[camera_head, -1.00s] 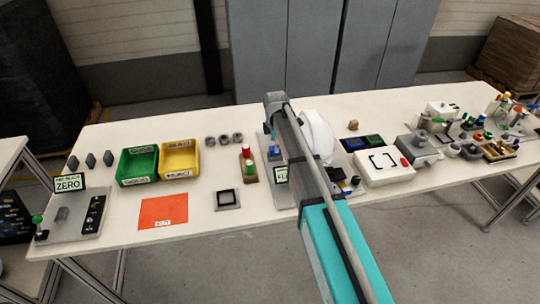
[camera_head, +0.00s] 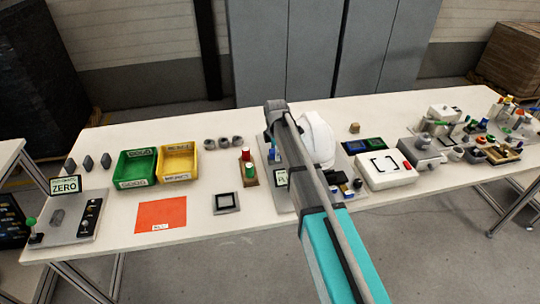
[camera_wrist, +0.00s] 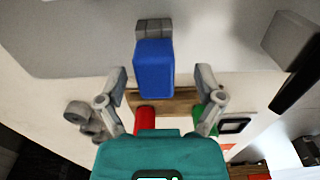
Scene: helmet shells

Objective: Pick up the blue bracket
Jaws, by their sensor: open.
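The blue bracket (camera_wrist: 153,68) shows in the wrist view as an upright-looking blue block, in front of a small grey block (camera_wrist: 154,27). My gripper (camera_wrist: 160,76) is open, with one finger to the left of the bracket and one to the right. A gap shows on both sides, and I see no contact. Whether the bracket lies at fingertip depth is hard to tell. In the head view a small blue part (camera_head: 271,154) shows just left of my arm, over the grey station plate; my arm hides much of that area.
A wooden stand (camera_head: 250,177) with red and green pieces is close left of the station. A white helmet shell (camera_head: 318,138) stands close right. Green (camera_head: 135,168) and yellow (camera_head: 178,162) bins are farther left.

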